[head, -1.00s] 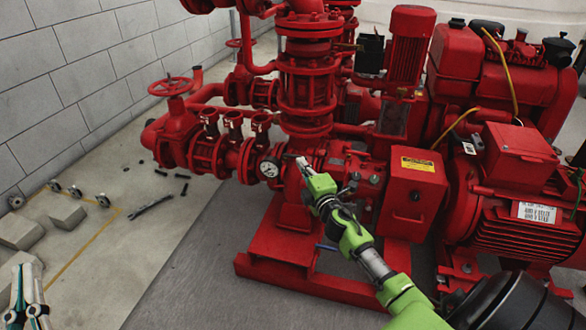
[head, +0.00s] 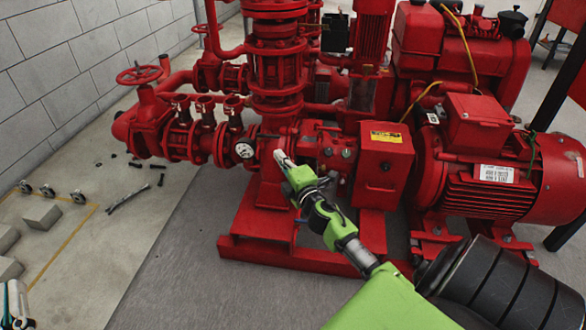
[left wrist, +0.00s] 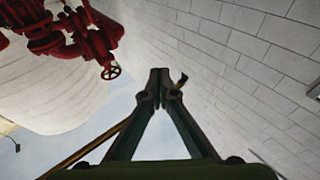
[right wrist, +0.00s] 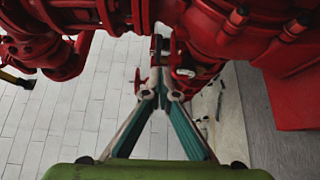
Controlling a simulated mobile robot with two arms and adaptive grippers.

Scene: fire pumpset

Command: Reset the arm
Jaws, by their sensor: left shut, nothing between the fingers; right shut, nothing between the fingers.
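The red fire pumpset (head: 262,225) stands in the middle of the head view, with a round white gauge (head: 244,150) on its front. My right gripper (head: 280,156) is shut and empty, in front of the pump to the right of the gauge; I cannot tell whether it touches the pump. In the right wrist view, red pump parts (right wrist: 60,55) surround its closed fingers (right wrist: 159,60). My left gripper (head: 14,300) is partly cut off at the lower left corner of the head view. In the left wrist view, its fingers (left wrist: 160,82) are shut and empty, away from the pump.
A red motor (head: 510,185) stands at the right. A wrench (head: 128,196), small round parts (head: 48,190) and grey blocks (head: 42,214) lie on the floor at the left. A block wall (head: 60,75) bounds the left side. Bare floor lies in front of the blocks.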

